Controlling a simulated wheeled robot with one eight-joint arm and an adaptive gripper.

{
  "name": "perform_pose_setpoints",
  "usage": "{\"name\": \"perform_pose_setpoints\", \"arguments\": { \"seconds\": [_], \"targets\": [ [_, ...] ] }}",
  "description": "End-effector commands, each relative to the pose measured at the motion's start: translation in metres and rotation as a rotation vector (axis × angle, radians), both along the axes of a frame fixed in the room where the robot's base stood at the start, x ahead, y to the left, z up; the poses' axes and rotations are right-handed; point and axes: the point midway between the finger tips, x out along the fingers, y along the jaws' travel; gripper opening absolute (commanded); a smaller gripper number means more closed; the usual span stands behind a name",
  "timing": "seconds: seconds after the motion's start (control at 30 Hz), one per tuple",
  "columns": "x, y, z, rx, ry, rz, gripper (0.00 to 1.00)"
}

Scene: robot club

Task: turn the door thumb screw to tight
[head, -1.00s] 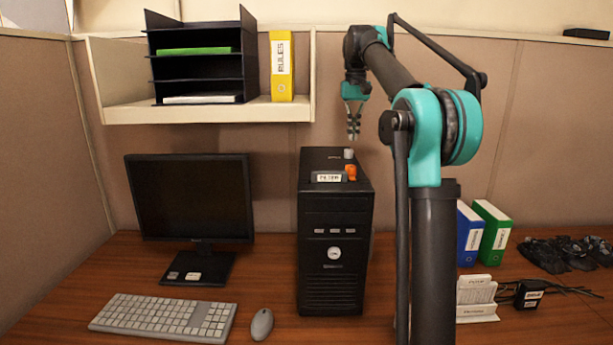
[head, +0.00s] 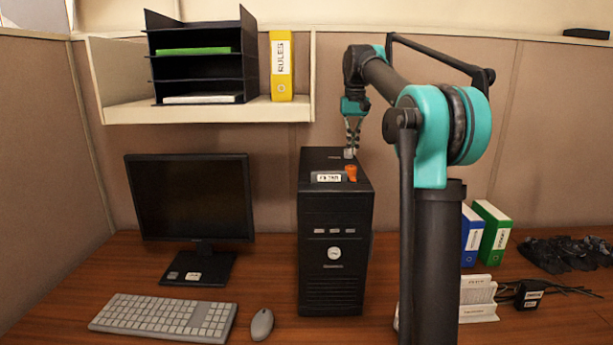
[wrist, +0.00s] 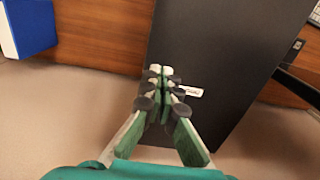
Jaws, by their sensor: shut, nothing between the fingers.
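A small silver knob (head: 349,154), which looks like the thumb screw, stands on the top rear of the black computer tower (head: 335,250). A small label lies to its left; its text is unreadable, and it shows as a white tag in the wrist view (wrist: 192,92). My gripper (head: 350,147) points down right over the knob, its fingertips at or just above it; I cannot tell if they touch. In the wrist view my gripper (wrist: 164,82) has its fingers together with nothing seen between them, and they hide the knob.
An orange knob (head: 351,173) and a labelled dark piece (head: 328,177) sit in front on the tower's top. A monitor (head: 190,197) stands left, a shelf (head: 210,112) hangs behind left, and blue and green binders (head: 490,232) stand right. The tower's top is otherwise clear.

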Motion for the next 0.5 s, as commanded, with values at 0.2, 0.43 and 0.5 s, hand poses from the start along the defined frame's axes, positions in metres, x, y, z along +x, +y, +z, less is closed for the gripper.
{"name": "perform_pose_setpoints", "arguments": {
  "seconds": [0.2,0.43,0.5],
  "targets": [
    [0.0021,0.0006,0.0002,0.000,0.000,0.000,0.00],
    [0.0036,0.0010,0.0002,0.000,-0.001,0.000,0.00],
    [0.0037,0.0013,0.0002,0.000,-0.001,0.000,0.00]
  ]
}}
